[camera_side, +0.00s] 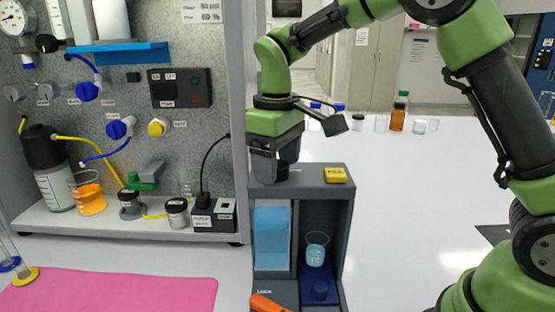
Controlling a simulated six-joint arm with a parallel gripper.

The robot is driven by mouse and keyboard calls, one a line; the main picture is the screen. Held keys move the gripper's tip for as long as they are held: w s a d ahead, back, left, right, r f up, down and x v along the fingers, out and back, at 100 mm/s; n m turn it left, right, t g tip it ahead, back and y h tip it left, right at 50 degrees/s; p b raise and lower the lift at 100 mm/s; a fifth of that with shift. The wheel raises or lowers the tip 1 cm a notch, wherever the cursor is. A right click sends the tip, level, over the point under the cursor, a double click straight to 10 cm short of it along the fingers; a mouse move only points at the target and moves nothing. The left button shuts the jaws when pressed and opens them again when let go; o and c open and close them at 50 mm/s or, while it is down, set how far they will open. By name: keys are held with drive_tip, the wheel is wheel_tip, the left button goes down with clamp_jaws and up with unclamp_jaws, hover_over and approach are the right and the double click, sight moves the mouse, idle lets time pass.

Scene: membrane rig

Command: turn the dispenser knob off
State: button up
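The dispenser (342,200) is a dark grey box standing on the white bench, centre of the side view. A blue tank (271,238) fills its left bay. A small beaker (316,252) with light blue liquid stands in its right bay. A yellow labelled button (336,174) sits on the top right. My gripper (268,176) points down at the top left of the dispenser, its fingertips close to or touching the top. Whether the fingers are apart, or hold anything, does not show. No dispenser knob is clearly visible; the gripper hides part of the top.
An orange handle (269,304) lies at the dispenser's lower front. A panel rig (130,105) with blue knobs, tubes and bottles stands to the left. A pink mat (120,292) lies front left. Bottles and glasses (398,112) stand at the back.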

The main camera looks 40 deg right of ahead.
wheel_tip(320, 180, up, 10)
drive_tip(key=shift+a, duration=0.15)
idle(0.4)
drive_tip(key=shift+s, duration=0.1)
idle(0.3)
drive_tip(key=s+d+r+m+t+y, duration=0.1)
drive_tip(key=s+d+r+m+t, duration=0.15)
drive_tip(key=s, duration=0.65)
drive_tip(key=s+f+m+t+y, duration=0.1)
drive_tip(key=s+f+m+t, duration=0.3)
drive_tip(key=s, duration=0.7)
drive_tip(key=shift+a, duration=0.2)
